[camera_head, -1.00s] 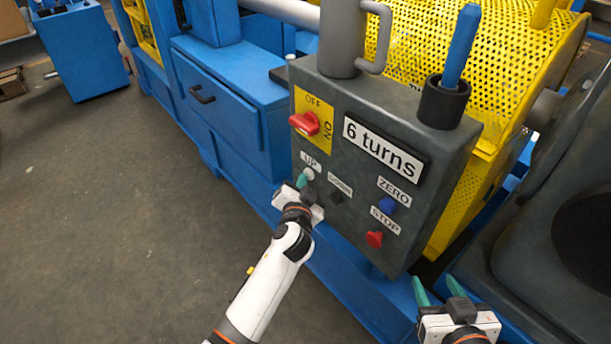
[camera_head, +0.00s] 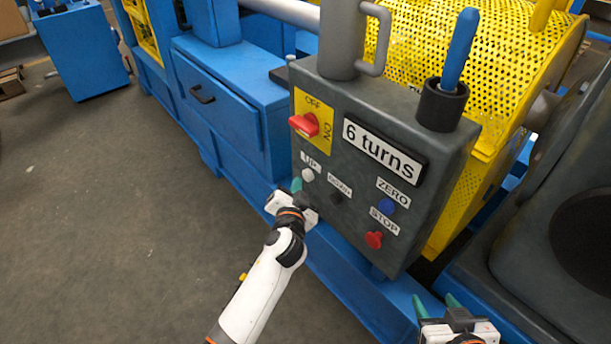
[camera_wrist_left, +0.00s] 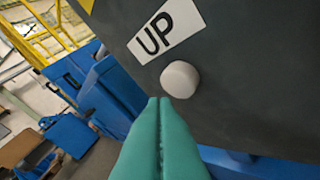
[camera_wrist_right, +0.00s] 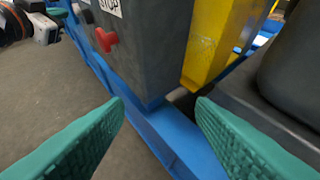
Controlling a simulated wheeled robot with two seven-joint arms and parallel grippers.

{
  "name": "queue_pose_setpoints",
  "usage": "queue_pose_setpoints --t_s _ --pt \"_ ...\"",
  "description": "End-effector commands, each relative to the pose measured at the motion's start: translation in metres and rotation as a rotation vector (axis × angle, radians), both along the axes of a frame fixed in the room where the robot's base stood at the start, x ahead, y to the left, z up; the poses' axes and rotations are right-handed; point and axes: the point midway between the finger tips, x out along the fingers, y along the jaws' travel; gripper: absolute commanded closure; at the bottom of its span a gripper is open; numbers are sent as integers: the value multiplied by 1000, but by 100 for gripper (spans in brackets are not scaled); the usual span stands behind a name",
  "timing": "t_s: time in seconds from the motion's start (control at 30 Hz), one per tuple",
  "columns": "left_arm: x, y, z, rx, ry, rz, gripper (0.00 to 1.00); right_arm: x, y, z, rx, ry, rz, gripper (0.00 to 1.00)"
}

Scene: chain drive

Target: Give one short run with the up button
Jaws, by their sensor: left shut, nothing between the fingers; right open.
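The grey control box carries a round white button (camera_head: 308,174) under the label UP (camera_head: 310,160). In the left wrist view the same white button (camera_wrist_left: 180,79) stands out from the panel beside the UP label (camera_wrist_left: 157,32). My left gripper (camera_head: 297,186) is shut and empty, its teal fingertips just below the button. In the left wrist view my left fingertips (camera_wrist_left: 159,101) look close to the button; I cannot tell whether they touch it. The display (camera_head: 384,150) reads "6 turns". My right gripper (camera_head: 433,302) is open and empty, low at the right; its fingers spread in the right wrist view (camera_wrist_right: 160,108).
On the box are a red OFF/ON switch (camera_head: 304,124), a dark down button (camera_head: 336,198), a blue ZERO button (camera_head: 387,205) and a red STOP button (camera_head: 374,239). A blue handle (camera_head: 460,48) stands in a black socket on top. A yellow mesh guard (camera_head: 500,55) is behind.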

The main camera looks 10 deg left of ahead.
Motion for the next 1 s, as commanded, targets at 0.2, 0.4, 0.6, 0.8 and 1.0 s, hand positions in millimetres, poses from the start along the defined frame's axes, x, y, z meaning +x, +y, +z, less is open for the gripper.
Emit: queue_pose_setpoints --t_s 0.2,0.4,0.6,0.8,1.0 --pt "-2 1 0 0 1 1 100 -1 0 0 -1 7 0 49" --pt "-11 9 1 1 1 0 100 -15 -6 -12 -25 115 -8 49" --pt "-22 17 1 1 1 0 100 -31 -12 -23 -49 225 -16 49" --pt "-33 26 1 0 1 1 100 -47 -18 -33 -72 328 -24 49" --pt "-39 31 0 0 0 0 100 -57 -21 -38 -84 387 -29 49"
